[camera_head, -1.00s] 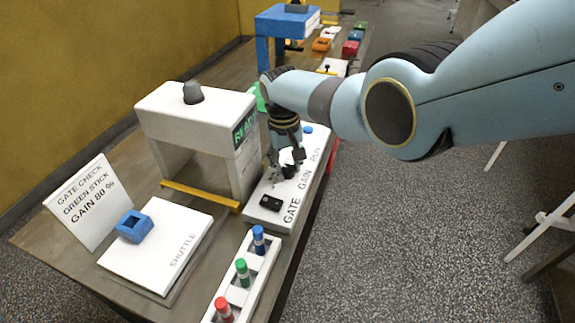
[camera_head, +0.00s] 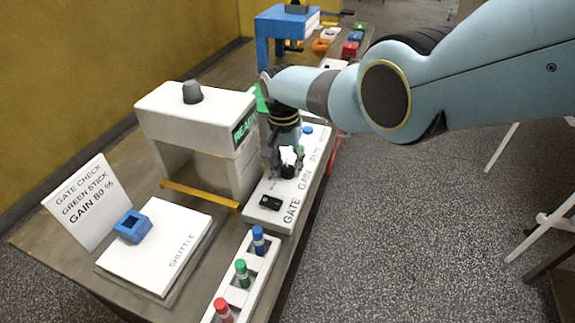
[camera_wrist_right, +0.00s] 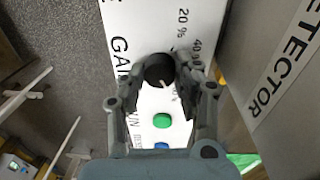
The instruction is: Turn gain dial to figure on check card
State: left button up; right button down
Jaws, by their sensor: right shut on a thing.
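The check card (camera_head: 82,203) at the left reads "GATE CHECK, GREEN STICK, GAIN 80 %". The control panel (camera_head: 271,215) carries the words GATE, GAIN and RUN. My right gripper (camera_head: 288,170) points down over it and is shut on the black gain dial (camera_wrist_right: 158,68). In the right wrist view a finger sits on each side of the dial. A short pale pointer line shows on the dial's top, toward the green button. My left gripper is not in view.
A black gate switch (camera_head: 270,202) sits at the panel's near end. A green button (camera_wrist_right: 162,120) and a blue button (camera_wrist_right: 161,146) lie beyond the dial. The white detector (camera_head: 190,120) stands left of the panel. A stick rack (camera_head: 232,296) and the shuttle plate (camera_head: 150,265) are nearer.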

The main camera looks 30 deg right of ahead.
aim_at(285, 168)
dwell(0.4)
jog(key=c, duration=0.9)
grip_release()
jog(key=shift+c, duration=0.2)
jog(key=shift+r, duration=0.15)
notch_tip(285, 168, up, 12)
jog(key=shift+w+a, duration=0.25)
jog(key=shift+w, duration=0.05)
